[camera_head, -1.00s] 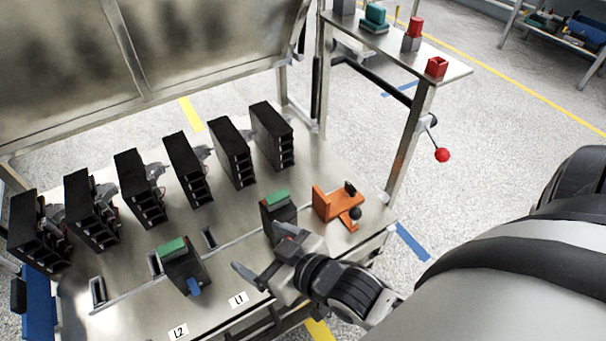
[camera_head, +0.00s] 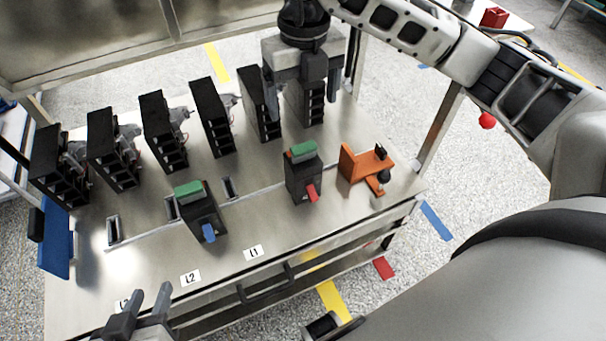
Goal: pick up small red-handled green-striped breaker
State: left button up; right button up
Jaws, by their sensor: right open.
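My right gripper (camera_head: 303,92) is open and points down behind and above this breaker, in front of the rightmost tall black module. It is apart from the breaker. My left gripper (camera_head: 150,290) shows at the bottom left edge, over the bench front, with its fingers apart and nothing between them.
A similar breaker with a blue handle (camera_head: 203,218) stands to the left. An orange fixture with a black knob (camera_head: 357,170) stands close on the right. A row of tall black modules (camera_head: 163,130) lines the back. The bench front has labels L1 (camera_head: 253,253) and L2 (camera_head: 190,278).

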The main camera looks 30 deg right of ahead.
aim_at(302, 146)
notch_tip(302, 146, down, 10)
jog(key=shift+d+f, duration=0.1)
jog(key=shift+f, duration=0.1)
jog(key=f, duration=0.5)
jog(key=shift+w+d+b, duration=0.1)
jog(key=shift+w+b, duration=0.25)
jog(key=shift+w, duration=0.05)
jog(key=shift+c, duration=0.3)
jog(key=c, duration=1.5)
grip_shut()
jog(key=shift+r, duration=0.15)
